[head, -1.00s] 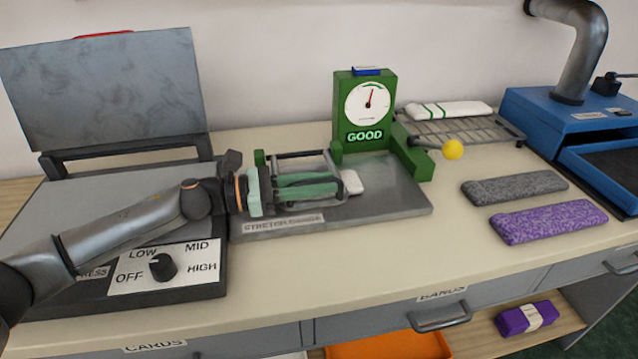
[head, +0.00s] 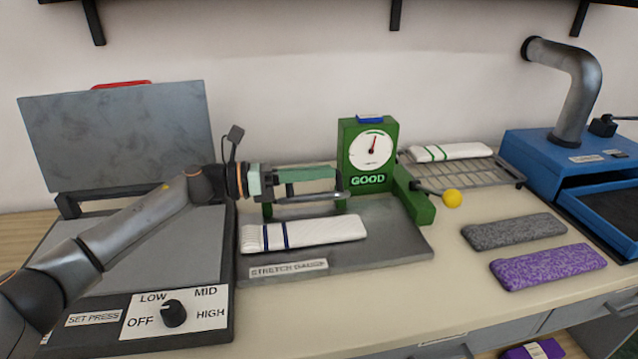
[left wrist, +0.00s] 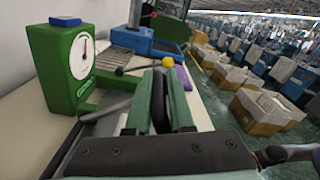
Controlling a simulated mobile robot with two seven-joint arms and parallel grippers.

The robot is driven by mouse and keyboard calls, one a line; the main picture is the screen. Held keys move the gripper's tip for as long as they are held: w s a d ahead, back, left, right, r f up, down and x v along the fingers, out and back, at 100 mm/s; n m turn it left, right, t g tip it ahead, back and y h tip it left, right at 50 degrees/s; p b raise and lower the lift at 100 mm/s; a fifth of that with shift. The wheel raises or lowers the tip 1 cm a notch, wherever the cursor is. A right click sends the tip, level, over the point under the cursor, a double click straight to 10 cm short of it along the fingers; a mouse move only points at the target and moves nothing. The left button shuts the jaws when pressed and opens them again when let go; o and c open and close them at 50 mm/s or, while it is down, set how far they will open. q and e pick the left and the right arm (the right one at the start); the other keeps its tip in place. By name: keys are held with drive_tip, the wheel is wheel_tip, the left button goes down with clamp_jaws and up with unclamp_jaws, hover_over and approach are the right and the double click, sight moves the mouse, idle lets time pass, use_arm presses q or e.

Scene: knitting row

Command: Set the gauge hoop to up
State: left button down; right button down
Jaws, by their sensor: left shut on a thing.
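The gauge hoop, a grey metal bar frame (head: 312,197), is raised above the grey bed of the stretch gauge (head: 395,240). My left gripper (head: 335,179) reaches in from the left with its green fingers at the hoop, shut on it. In the left wrist view a dark bar (left wrist: 159,100) lies between the two fingers. The fingers hide part of the hoop in the head view. A white knit band with blue stripes (head: 320,231) lies flat on the bed below. The green gauge post (head: 347,150) carries a dial and a lit GOOD sign. My right gripper is not in view.
A yellow-knobbed lever (head: 453,199) sticks out right of the gauge. A wire rack (head: 470,173) holds another white band. Grey (head: 512,231) and purple (head: 548,267) bands lie on the bench. The set press (head: 150,245) stands left, under my left arm.

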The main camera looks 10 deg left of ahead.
use_arm(q)
drive_tip(key=shift+w+a, duration=0.15)
drive_tip(key=shift+w, duration=0.05)
drive_tip(key=c, duration=0.8)
unclamp_jaws()
drive_tip(key=shift+c, duration=0.2)
drive_tip(key=b+v, duration=0.1)
drive_tip(key=v, duration=1.1)
drive_tip(key=shift+a, duration=0.2)
drive_tip(key=shift+s+r, duration=0.1)
